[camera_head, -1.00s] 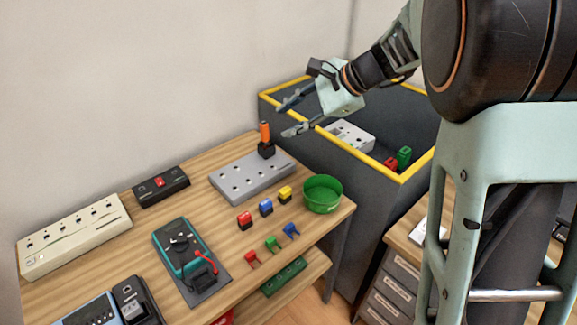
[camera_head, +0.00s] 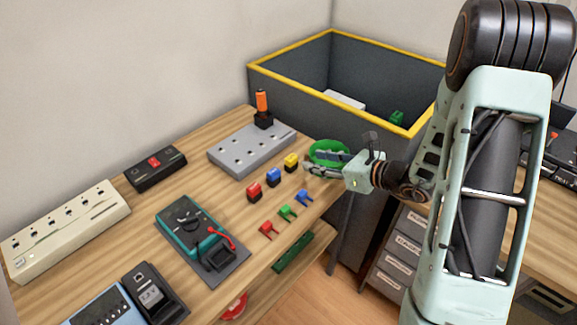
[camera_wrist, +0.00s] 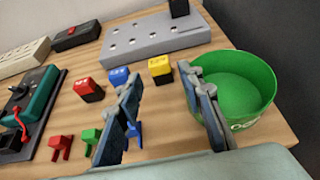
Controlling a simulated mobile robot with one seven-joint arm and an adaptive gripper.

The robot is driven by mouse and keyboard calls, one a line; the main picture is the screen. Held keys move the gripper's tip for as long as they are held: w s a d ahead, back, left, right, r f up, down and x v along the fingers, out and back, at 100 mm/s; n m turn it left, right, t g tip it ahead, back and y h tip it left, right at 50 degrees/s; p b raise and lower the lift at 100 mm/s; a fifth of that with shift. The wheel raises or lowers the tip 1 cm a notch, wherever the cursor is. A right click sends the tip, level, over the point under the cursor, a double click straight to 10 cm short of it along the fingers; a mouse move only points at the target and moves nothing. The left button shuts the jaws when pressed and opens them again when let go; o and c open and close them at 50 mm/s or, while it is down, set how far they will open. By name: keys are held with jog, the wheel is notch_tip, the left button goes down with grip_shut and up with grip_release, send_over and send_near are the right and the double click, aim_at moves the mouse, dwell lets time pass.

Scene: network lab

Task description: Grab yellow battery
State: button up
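The yellow battery (camera_head: 291,161), a small block with a dark lower part, stands on the wooden table beside the blue battery (camera_head: 273,176) and the red battery (camera_head: 254,191). In the wrist view the yellow battery (camera_wrist: 160,68) stands past my fingers, seen in the gap between them. My gripper (camera_head: 314,164) is open and empty, just right of the yellow battery in the head view, in front of the green bowl (camera_head: 328,146). In the wrist view my gripper (camera_wrist: 168,115) shows both fingers spread apart. The right finger overlaps the bowl's left edge.
Small red, green and blue clips (camera_head: 287,212) lie in front. A multimeter (camera_head: 198,236) is at left. A dark bin with yellow rim (camera_head: 390,112) stands behind the table.

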aim_at(294, 158)
jog(key=x, duration=0.4)
jog(key=shift+w+a+f, duration=0.1)
jog(key=shift+a+f, duration=0.05)
jog(key=shift+a, duration=0.1)
jog(key=x, duration=0.5)
jog(key=shift+f, duration=0.3)
grip_shut()
